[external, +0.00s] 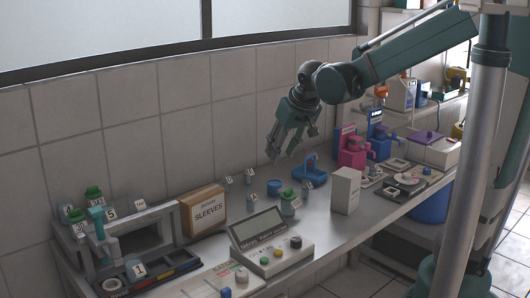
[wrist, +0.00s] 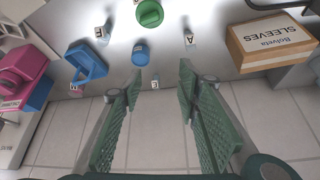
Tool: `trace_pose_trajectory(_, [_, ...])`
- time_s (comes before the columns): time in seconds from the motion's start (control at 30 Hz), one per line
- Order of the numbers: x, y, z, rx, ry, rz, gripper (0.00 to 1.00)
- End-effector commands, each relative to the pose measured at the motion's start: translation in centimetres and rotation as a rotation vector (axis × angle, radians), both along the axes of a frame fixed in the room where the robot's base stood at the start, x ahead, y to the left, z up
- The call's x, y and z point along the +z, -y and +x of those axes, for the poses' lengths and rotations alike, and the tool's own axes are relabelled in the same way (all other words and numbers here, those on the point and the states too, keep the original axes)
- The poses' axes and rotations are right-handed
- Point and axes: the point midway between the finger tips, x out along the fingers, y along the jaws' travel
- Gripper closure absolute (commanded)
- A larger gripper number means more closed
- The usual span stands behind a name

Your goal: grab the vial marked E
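My gripper (external: 281,157) is open and empty, above the back of the bench near the tiled wall. In the wrist view its two green fingers (wrist: 158,80) are spread wide. Several small labelled vials stand below. One (wrist: 101,32) has a letter like E or F, left of the green-lidded jar; it appears in the external view (external: 307,188). A vial marked A (wrist: 189,38) stands right of the jar. A small vial (wrist: 154,85) lies between the fingertips in the picture, its letter unclear. Another (wrist: 76,87) is behind the blue tray. I cannot tell for sure which is E.
A blue cup (wrist: 140,55), green-lidded jar (wrist: 149,14) and blue tray (wrist: 86,64) stand close among the vials. A sleeves box (external: 203,209) is left in the external view. A white box (external: 345,190) and pink device (external: 351,150) stand right. The wall is close behind.

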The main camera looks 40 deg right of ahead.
Motion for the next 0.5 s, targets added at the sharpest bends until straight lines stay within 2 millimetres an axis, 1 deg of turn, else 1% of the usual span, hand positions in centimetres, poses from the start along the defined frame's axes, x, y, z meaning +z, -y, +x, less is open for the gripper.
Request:
trace_pose_trajectory(0.03, [0.3, 0.1, 0.9, -0.007, -0.003, 0.001, 0.67])
trace_pose_trajectory(0.17, [0.1, 0.5, 3.0, -0.025, -0.012, 0.002, 0.67])
trace_pose_trajectory(0.5, [-1.1, 1.5, 8.2, -0.075, -0.037, 0.007, 0.67])
